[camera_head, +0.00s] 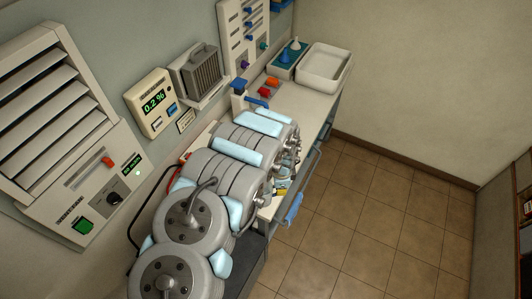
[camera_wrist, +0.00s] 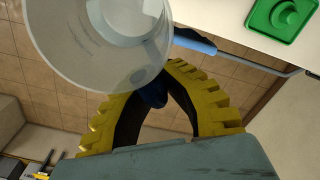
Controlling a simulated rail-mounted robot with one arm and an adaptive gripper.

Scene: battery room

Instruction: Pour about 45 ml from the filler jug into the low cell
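The filler jug (camera_wrist: 95,40) is a clear, see-through vessel filling the upper left of the wrist view. A dark blue part (camera_wrist: 152,94), seemingly its handle, sits between the yellow ribbed fingers of my gripper (camera_wrist: 172,68). The fingers curve together around it, so my gripper appears shut on the jug. No liquid level can be made out. In the head view only a bit of yellow finger (camera_head: 282,187) shows beyond my arm, beside the bench front. I cannot pick out the low cell; my arm covers much of the bench.
The bench (camera_head: 305,98) runs along the wall. The tiled floor is clear.

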